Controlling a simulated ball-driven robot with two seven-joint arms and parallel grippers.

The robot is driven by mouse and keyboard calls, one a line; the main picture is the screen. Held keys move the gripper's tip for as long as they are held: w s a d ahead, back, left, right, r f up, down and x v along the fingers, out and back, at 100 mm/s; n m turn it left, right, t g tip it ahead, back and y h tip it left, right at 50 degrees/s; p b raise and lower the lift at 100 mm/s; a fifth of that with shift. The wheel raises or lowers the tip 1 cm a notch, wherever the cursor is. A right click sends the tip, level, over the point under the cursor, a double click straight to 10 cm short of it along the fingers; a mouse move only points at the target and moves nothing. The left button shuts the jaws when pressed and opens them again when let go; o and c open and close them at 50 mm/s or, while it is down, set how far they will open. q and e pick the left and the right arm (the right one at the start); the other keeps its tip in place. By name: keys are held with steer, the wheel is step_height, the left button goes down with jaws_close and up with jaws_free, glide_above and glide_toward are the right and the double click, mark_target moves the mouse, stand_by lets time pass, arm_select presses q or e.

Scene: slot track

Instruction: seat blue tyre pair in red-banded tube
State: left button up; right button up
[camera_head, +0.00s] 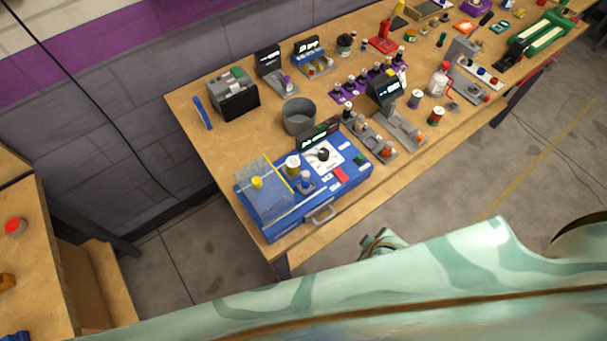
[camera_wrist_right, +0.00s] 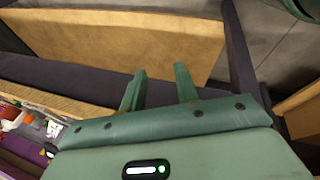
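I cannot make out the blue tyre pair or the red-banded tube for certain among the small parts on the workbench (camera_head: 225,170) in the head view. A small jar with a red top (camera_head: 436,116) stands near its front edge, too small to read as a tube. My right gripper (camera_wrist_right: 160,78) is open in the right wrist view, with nothing between its two green fingers. It points at a bench's wooden side and dark frame. My left gripper is not identifiable in the head view, where a pale green arm covers the lower part.
A blue machine (camera_head: 335,182) with a clear lid sits at the bench's near end. Behind it are a grey bin (camera_head: 299,115) and a dark box (camera_head: 235,97). Several stands and tools crowd the far part. Another bench (camera_head: 35,270) is at left, with open floor between.

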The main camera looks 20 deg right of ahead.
steer(key=w+a+r+n+t+y+p, duration=0.1)
steer(key=w+a+r+n+p, duration=0.25)
steer(key=r, duration=1.15)
steer(key=w+a+r+n+t+p, duration=0.1)
steer(key=w+a+r+t+p, duration=0.2)
steer(key=w+r, duration=0.75)
steer(key=a+r+n+g+y+p, duration=0.1)
steer(key=a+r+n+g+y, duration=0.1)
steer(key=a+r+n, duration=0.4)
steer(key=a+r+n+g+y+p, duration=0.1)
steer(key=a+r+n+g+y, duration=0.1)
steer(key=a+n, duration=0.35)
steer(key=n+g+h+b, duration=0.3)
steer(key=n+g+h, duration=0.1)
glide_above(306, 173)
steer(key=f, duration=1)
steer(key=shift+w+d+f, duration=0.15)
steer(key=shift+w, duration=0.15)
steer(key=f, duration=0.1)
steer(key=f+b, duration=0.1)
steer(key=f, duration=0.3)
steer(key=shift+s+f, duration=0.25)
steer(key=shift+s, duration=0.15)
jaws_close()
